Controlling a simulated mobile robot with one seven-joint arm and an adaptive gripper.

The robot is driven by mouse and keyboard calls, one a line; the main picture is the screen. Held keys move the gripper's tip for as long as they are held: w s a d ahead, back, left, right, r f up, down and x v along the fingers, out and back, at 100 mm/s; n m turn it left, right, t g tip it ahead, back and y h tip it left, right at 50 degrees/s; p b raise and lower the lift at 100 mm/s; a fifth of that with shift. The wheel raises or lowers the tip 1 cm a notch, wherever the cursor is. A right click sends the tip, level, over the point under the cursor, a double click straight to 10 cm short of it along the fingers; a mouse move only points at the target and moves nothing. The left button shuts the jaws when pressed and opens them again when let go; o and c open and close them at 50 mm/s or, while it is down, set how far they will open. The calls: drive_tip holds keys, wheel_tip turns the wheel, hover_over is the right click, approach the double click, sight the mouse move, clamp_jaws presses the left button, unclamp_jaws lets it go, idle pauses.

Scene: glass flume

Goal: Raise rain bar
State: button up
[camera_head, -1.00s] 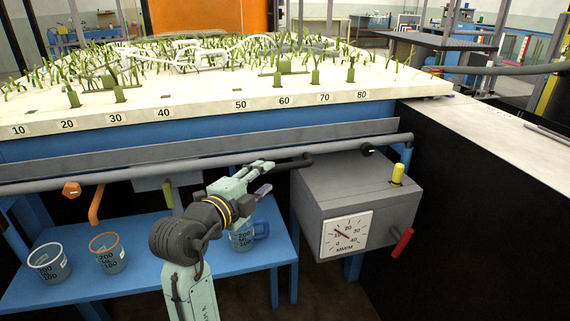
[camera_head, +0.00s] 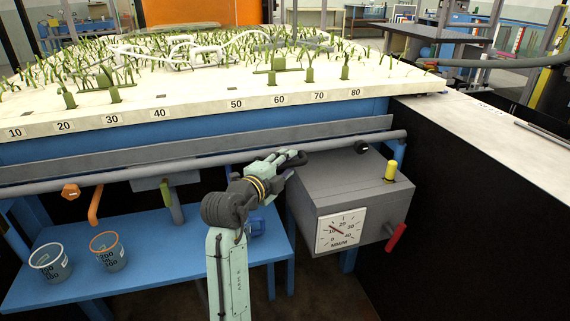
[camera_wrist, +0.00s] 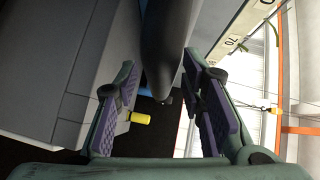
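No part is labelled as the rain bar. White tubing (camera_head: 190,45) lies low among the green stems on the bed, and a long grey pipe (camera_head: 130,172) runs along the bed's front. Narrow gaps show beside the bar; contact is not clear.
The grey gauge box (camera_head: 310,190) has a dial, a yellow knob (camera_head: 390,171) and a red handle (camera_head: 396,237). Measuring cups (camera_head: 50,262) stand on the blue shelf (camera_head: 150,265) at left. A black-sided counter (camera_head: 470,200) closes off the right.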

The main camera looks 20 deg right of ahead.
drive_tip(key=shift+c, duration=0.2)
clamp_jaws()
idle(0.6)
